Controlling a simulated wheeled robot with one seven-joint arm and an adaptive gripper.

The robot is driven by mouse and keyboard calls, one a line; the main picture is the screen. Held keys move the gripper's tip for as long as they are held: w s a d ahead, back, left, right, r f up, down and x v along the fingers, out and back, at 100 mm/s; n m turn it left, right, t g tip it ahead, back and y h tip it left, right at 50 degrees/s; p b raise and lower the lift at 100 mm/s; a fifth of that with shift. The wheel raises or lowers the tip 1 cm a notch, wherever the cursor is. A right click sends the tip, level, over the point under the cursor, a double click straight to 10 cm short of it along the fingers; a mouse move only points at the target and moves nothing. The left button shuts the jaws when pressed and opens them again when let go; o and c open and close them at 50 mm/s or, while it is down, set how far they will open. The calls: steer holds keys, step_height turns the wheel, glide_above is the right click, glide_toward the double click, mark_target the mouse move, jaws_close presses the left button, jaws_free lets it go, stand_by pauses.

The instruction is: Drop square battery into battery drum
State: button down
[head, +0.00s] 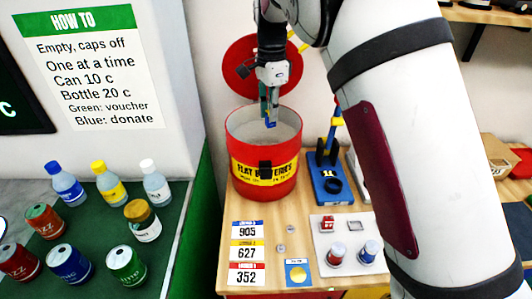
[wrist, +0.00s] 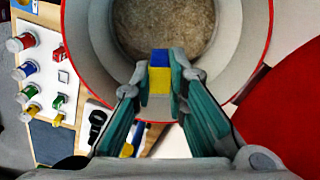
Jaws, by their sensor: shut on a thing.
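The battery drum (head: 240,192) is a red open drum with a yellow "FLAT BATTERIES" label, standing on the wooden table. My gripper (head: 270,119) points down at the drum's mouth. In the wrist view my gripper (wrist: 160,77) is shut on the square battery (wrist: 159,80), a small blue and yellow block pinched between both fingertips. The battery shows as a small blue piece in the head view (head: 271,124). In the wrist view the drum's pale inner wall and brownish bottom (wrist: 165,25) lie beyond the battery. Its exact height against the rim is hard to tell.
A round red lid (head: 235,75) stands open behind the drum. A blue stand (head: 332,180) is close on the drum's right. Number cards (head: 247,253) and a white tray (head: 345,262) with small items lie in front. Bottles and cans stand on the green counter (head: 165,235) at left.

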steer(key=c, duration=1.5)
jaws_free()
step_height(320, 180, up, 12)
